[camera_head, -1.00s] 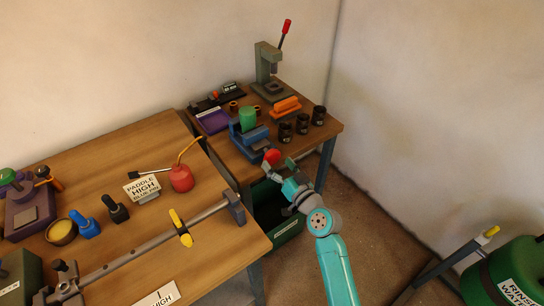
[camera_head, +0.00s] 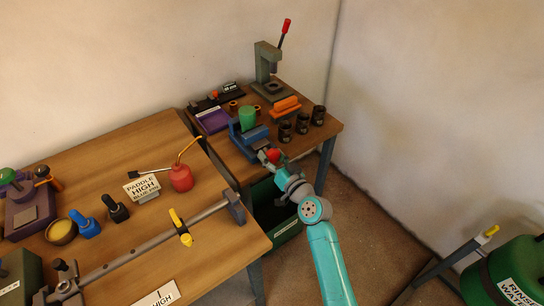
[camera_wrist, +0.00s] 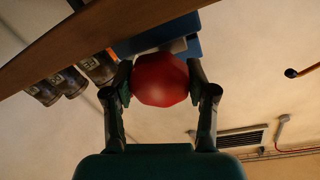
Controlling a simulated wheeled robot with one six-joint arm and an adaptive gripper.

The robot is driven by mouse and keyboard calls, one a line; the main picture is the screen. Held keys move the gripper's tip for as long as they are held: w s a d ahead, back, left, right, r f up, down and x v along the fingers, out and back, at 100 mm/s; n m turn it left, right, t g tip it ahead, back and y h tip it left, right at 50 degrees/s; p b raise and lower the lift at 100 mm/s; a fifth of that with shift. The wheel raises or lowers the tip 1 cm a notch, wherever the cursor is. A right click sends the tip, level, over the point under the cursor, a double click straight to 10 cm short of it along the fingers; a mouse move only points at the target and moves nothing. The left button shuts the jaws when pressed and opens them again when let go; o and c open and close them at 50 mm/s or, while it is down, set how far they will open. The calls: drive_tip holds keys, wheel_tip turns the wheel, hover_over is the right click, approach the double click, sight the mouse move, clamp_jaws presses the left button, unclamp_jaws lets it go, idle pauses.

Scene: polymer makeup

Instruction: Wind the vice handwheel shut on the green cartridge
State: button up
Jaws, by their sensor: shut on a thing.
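The blue vice (camera_head: 248,140) stands at the front edge of the small back table. The green cartridge (camera_head: 247,117) stands upright in the vice; I cannot tell how tightly the jaws meet it. The red handwheel (camera_head: 273,156) faces out over the table's front edge. My gripper (camera_head: 270,158) is at the handwheel. In the wrist view my gripper (camera_wrist: 161,85) has one finger on each side of the red handwheel (camera_wrist: 160,78) and is shut on it. Part of the blue vice (camera_wrist: 150,38) shows behind the wheel.
Several dark cups (camera_head: 302,123) and an orange block (camera_head: 286,104) stand right of the vice. A purple tray (camera_head: 213,120) lies to its left. A press with a red lever (camera_head: 268,65) stands behind. A green bin (camera_head: 280,218) is under the table.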

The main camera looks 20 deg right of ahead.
drive_tip(key=shift+m, duration=1.5)
drive_tip(key=o, duration=1.2)
drive_tip(key=shift+c, duration=0.2)
drive_tip(key=v, duration=1.2)
drive_tip(key=shift+r, duration=0.2)
